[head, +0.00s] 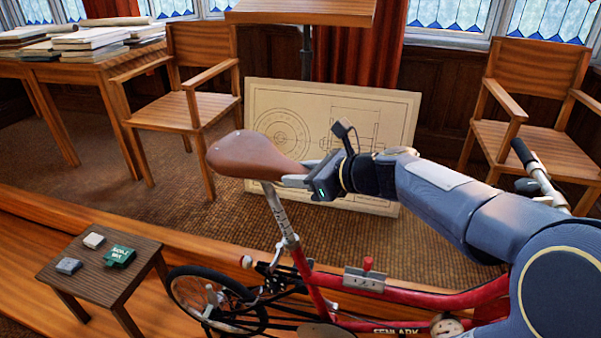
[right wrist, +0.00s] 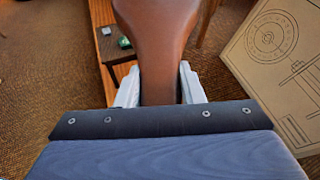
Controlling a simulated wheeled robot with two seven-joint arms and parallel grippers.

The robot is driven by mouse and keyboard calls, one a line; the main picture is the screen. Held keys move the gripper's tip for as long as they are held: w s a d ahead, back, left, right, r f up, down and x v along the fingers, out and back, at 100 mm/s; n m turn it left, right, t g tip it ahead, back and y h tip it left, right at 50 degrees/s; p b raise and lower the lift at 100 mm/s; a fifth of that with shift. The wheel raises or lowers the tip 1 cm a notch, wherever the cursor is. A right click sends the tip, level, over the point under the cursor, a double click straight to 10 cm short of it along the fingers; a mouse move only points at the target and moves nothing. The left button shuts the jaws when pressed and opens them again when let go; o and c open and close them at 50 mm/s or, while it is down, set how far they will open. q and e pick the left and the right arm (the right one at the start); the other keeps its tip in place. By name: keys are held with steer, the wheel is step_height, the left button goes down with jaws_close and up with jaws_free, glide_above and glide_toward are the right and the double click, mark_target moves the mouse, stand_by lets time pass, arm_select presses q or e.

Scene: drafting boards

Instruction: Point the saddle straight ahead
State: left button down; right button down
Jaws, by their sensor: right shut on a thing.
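The brown leather saddle (head: 246,152) sits on a silver seat post (head: 281,215) of a red folding bicycle (head: 430,298). In the head view its wide end lies to the left and its narrow nose points right, towards my right gripper (head: 297,178). My right gripper is shut on the saddle's nose. In the right wrist view the saddle (right wrist: 158,40) runs away from the camera, with the pale fingers of the gripper (right wrist: 158,90) on either side of its narrow part. My left gripper is not in view.
A small dark stool (head: 100,272) with small boxes stands at the lower left. A drawing board (head: 330,125) leans behind the bicycle. Wooden armchairs stand left (head: 190,105) and right (head: 530,95). My right arm hides part of the bicycle's front.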

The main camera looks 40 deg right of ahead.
steer(key=d+n+g+y+p, duration=0.1)
steer(key=p, duration=0.1)
steer(key=w+d+n+y+p, duration=0.1)
steer(key=y+p, duration=0.1)
steer(key=w+d+n+g+y+p, duration=0.1)
steer(key=shift+d+r+g+p, duration=0.15)
steer(key=shift+d+g+p, duration=0.15)
steer(key=shift+p, duration=0.1)
steer(key=c, duration=1)
jaws_free()
steer(key=shift+o, duration=0.2)
steer(key=b+v, duration=0.1)
steer(key=v, duration=0.6)
steer(key=shift+s+d, duration=0.25)
